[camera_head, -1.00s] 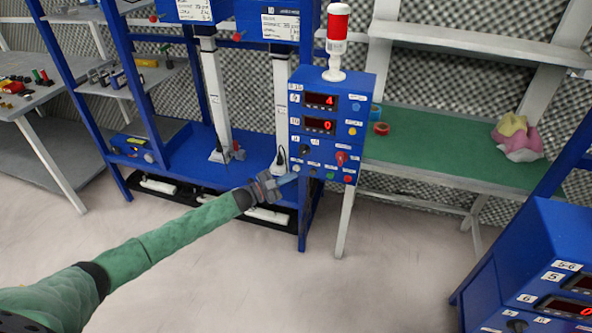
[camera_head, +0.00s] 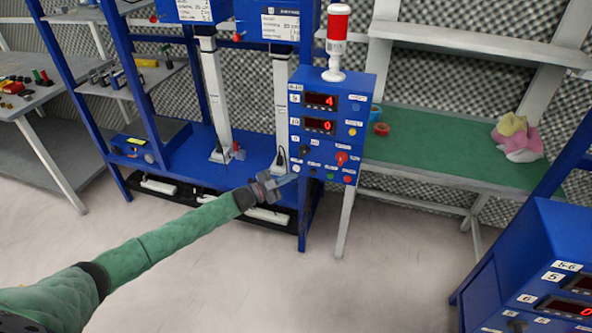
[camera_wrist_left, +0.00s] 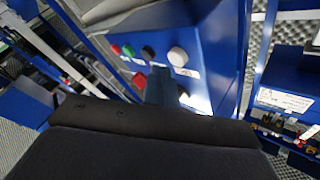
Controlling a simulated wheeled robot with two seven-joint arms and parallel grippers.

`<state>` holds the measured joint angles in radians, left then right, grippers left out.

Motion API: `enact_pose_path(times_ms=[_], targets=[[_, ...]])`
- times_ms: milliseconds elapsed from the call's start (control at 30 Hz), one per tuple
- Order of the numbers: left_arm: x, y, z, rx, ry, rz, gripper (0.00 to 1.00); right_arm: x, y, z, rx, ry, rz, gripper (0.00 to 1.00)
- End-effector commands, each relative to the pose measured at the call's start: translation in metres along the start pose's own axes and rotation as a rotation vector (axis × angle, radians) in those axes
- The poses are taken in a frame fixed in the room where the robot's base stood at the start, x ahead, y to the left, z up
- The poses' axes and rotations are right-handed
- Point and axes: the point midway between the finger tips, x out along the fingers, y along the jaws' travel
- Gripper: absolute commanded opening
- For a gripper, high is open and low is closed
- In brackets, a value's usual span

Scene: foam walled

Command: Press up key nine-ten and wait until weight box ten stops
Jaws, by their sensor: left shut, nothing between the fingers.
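The blue control box labelled 9-10 (camera_head: 343,130) stands right of the weight frame. Its red displays show 4 on top and 0 below. Along its lower edge sit a white key (camera_wrist_left: 178,56), a black key (camera_wrist_left: 148,51), a green key (camera_wrist_left: 127,49) and a red key (camera_wrist_left: 139,80). My left gripper (camera_head: 290,178) is shut and empty, its tip close to the box's lower left corner near the white key. I cannot tell whether it touches. Weight box ten (camera_head: 250,29) is the right blue box atop a white column, cut by the top edge. My right gripper is out of view.
A red and white signal lamp (camera_head: 337,40) stands on the control box. A green-topped table (camera_head: 430,150) with a pink and yellow object (camera_head: 518,138) is to the right. Another blue box labelled 5-6 (camera_head: 510,250) is at lower right. The floor between is clear.

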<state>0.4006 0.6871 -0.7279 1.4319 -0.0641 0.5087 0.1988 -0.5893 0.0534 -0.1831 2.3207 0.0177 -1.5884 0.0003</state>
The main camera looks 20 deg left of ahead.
Motion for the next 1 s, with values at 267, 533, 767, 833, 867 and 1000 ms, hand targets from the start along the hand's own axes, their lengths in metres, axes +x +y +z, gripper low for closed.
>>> enact_pose_path(times_ms=[267, 533, 767, 833, 867, 1000], targets=[[0.0000, 0.0000, 0.0000, 0.000, 0.000, 0.000, 0.00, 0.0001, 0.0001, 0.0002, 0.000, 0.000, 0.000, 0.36], [0.0000, 0.0000, 0.0000, 0.000, 0.000, 0.000, 0.00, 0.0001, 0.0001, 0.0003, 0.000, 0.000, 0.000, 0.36], [0.0005, -0.0002, 0.0005, 0.000, 0.000, 0.000, 0.00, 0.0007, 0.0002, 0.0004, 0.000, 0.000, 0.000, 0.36], [0.0015, -0.0008, 0.0013, 0.000, 0.000, 0.000, 0.00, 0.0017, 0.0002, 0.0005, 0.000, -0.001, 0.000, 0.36], [0.0021, -0.0012, 0.0018, 0.000, 0.000, 0.000, 0.00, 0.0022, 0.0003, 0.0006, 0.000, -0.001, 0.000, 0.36], [0.0054, -0.0037, 0.0038, 0.001, 0.000, 0.000, 0.00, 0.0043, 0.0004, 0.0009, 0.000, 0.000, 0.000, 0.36]])
